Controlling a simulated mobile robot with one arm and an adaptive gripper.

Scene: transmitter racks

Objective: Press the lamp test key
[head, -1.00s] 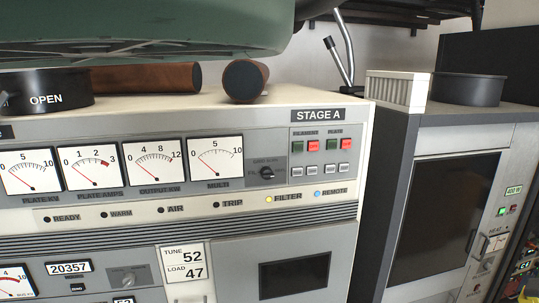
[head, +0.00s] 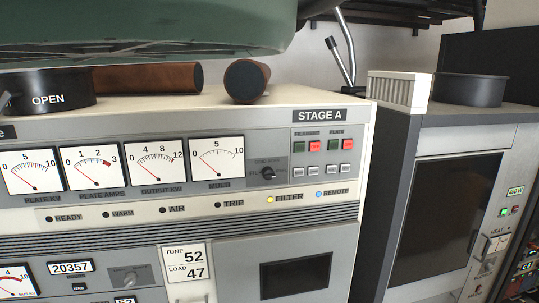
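The STAGE A cabinet (head: 230,115) faces me with a control panel at its upper right. Under the green and red filament and plate buttons (head: 323,146) is a row of several small pale grey keys (head: 323,171). Their labels are too small to read, so I cannot tell which one is the lamp test key. Nothing touches these keys. The lamp row below the meters shows FILTER (head: 270,199) lit yellow and REMOTE (head: 319,194) lit blue; READY, WARM, AIR and TRIP are dark. My gripper is not recognisable in the head view.
A rotary knob (head: 267,173) sits left of the keys. A black OPEN tin (head: 50,101) and brown rolls (head: 246,81) lie on the cabinet top. A large green body hangs across the upper left. A grey cabinet (head: 455,205) stands at right, with a ribbed white block (head: 399,92) on top.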

